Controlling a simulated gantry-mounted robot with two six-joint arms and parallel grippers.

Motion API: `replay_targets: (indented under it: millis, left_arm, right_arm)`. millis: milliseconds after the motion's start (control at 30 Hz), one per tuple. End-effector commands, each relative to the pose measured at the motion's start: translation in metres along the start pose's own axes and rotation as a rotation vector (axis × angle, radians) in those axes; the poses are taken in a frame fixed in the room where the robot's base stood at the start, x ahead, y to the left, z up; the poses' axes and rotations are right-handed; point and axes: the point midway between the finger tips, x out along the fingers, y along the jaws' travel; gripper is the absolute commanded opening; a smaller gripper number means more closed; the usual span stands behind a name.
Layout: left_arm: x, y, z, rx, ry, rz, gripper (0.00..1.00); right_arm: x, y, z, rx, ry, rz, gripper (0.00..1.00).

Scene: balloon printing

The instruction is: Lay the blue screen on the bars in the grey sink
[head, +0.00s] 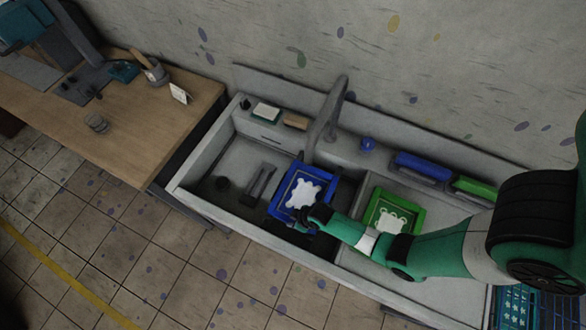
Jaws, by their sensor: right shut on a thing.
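The blue screen (286,201) has a blue frame and a pale bear-like shape in its middle. It is over the right part of the left basin of the grey sink (236,160). My right gripper (275,217) is shut on its lower edge; the fingers are dark and small here. Bars (262,182) show in the left basin, to the left of the screen. I cannot tell whether the screen touches any bar. My left gripper is not in view.
A green screen (371,214) with a pale print is in the right basin. The tap (328,105) rises behind the blue screen. A blue ball (367,144) and a blue tray-like item (424,166) are on the back ledge. A wooden table (150,120) stands at the left.

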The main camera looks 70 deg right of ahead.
Motion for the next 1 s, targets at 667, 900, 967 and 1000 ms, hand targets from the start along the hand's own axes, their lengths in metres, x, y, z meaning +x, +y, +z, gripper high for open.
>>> replay_targets:
  millis: [667, 900, 967, 1000]
  left_arm:
    - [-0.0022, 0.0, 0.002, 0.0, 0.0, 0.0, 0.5]
    - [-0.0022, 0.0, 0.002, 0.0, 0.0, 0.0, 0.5]
    - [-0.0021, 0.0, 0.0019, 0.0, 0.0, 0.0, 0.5]
    - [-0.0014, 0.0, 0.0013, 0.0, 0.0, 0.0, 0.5]
  right_arm:
    - [0.0033, 0.0001, 0.001, 0.0, 0.001, 0.0, 0.59]
    - [0.0033, 0.0, 0.0013, 0.0, 0.0, 0.0, 0.66]
    - [0.0032, -0.0002, 0.0019, 0.001, -0.001, 0.0, 0.66]
    - [0.0018, -0.0001, 0.0017, 0.001, -0.001, 0.0, 0.66]
